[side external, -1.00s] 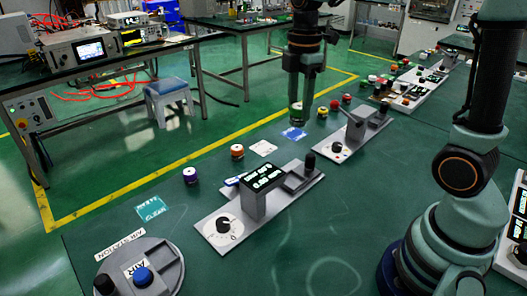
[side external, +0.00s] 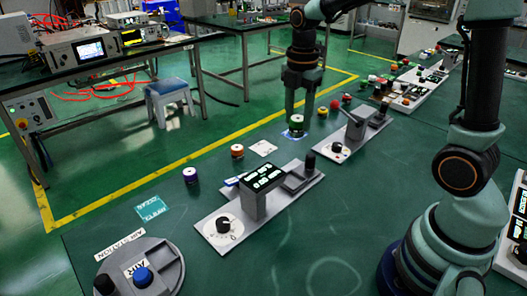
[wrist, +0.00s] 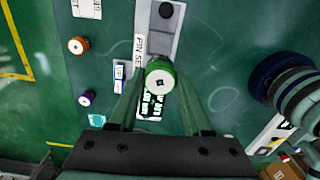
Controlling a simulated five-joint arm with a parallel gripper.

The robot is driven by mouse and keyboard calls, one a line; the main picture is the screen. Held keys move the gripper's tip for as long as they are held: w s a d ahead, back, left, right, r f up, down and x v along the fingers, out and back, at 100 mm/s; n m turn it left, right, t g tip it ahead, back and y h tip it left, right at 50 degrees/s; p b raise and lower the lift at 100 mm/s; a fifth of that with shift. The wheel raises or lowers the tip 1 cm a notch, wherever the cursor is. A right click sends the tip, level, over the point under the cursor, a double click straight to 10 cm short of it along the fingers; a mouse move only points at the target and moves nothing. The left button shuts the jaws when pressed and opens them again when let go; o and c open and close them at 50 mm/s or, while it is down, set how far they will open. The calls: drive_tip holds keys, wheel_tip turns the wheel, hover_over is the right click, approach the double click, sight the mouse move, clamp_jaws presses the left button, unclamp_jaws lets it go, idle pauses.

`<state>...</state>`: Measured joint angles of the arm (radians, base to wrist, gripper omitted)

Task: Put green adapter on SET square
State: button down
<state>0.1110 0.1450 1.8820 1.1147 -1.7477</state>
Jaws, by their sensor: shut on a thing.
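The green adapter (side external: 297,120), with a white top, is held between the two fingers of my gripper (side external: 297,124). In the wrist view the adapter (wrist: 160,78) is clamped between the fingertips, its round white face with a dark centre towards the camera. In the side view it is low over a blue square (side external: 290,135) on the green table, partly covering it; I cannot tell whether it touches. A white square (side external: 263,148) lies in front and to the left of it. The lettering on both squares is too small to read, so I cannot tell which is SET.
An orange adapter (side external: 237,151) and a purple adapter (side external: 190,175) stand to the left, beyond a grey meter station (side external: 260,190). A second station (side external: 355,135) is just right of my gripper. A teal CLEAN square (side external: 152,208) and a round grey station (side external: 140,270) are nearer.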

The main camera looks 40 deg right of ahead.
sight(297, 118)
wheel_tip(297, 118, down, 15)
drive_tip(key=shift+r, duration=0.1)
idle(0.3)
drive_tip(key=shift+f, duration=0.2)
drive_tip(key=shift+c, duration=1.7)
unclamp_jaws()
wheel_tip(297, 118, up, 12)
drive_tip(key=shift+w+r, duration=0.1)
drive_tip(key=shift+w, duration=0.05)
drive_tip(key=s+a+r+m+t, duration=0.4)
drive_tip(key=s+r+m, duration=0.4)
drive_tip(key=m, duration=0.8)
drive_tip(key=shift+s+r+m+t, duration=0.4)
drive_tip(key=shift+s+t, duration=0.05)
drive_tip(key=shift+t, duration=0.15)
drive_tip(key=shift+o, duration=0.5)
drive_tip(key=shift+s+a+m, duration=0.1)
drive_tip(key=shift+s+m, duration=0.35)
drive_tip(key=shift+m, duration=0.55)
